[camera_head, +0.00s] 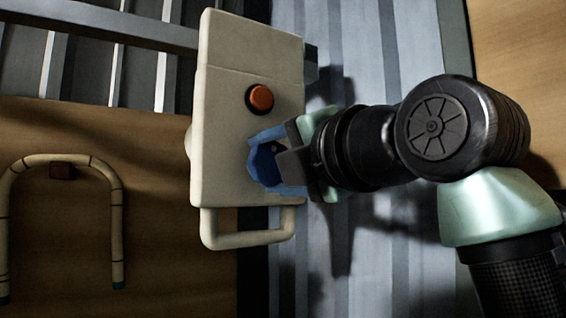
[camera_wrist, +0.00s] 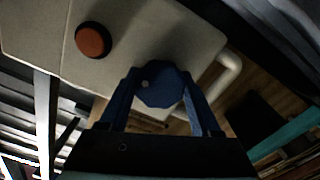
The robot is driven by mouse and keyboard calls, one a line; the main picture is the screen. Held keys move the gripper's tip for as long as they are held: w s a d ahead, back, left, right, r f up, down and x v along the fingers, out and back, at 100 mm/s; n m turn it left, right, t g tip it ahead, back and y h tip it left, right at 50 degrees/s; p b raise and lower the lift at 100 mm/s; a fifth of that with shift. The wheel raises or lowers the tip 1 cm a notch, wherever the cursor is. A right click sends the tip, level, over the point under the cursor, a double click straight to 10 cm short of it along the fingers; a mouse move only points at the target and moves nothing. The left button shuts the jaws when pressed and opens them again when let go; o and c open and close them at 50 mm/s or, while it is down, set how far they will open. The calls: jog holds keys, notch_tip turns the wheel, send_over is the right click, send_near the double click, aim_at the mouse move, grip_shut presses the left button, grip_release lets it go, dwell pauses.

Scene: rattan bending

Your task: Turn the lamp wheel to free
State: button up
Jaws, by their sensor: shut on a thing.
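The lamp wheel (camera_wrist: 160,86) is a small dark blue many-sided knob with a pale dot on its face. It sits on the front of a cream lamp housing (camera_head: 225,140). My gripper (camera_head: 264,163) reaches in from the right, and its blue fingers are shut on the wheel, one on each side. In the wrist view my gripper (camera_wrist: 160,97) also has a finger at each side of the wheel. In the head view the fingers hide part of the wheel. The pale dot is left of the wheel's middle in the wrist view.
An orange-red button (camera_head: 260,98) stands out from the housing close to the wheel. A cream loop handle (camera_head: 248,239) is at the housing's lower end. A bent rattan piece (camera_head: 117,220) lies on the wooden board at left. A grey rail (camera_head: 105,24) runs behind the housing.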

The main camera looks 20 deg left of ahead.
jog(key=o, duration=1.4)
jog(key=b+v, duration=0.5)
jog(key=v, duration=0.8)
jog(key=shift+b, duration=0.35)
jog(key=shift+a, duration=0.1)
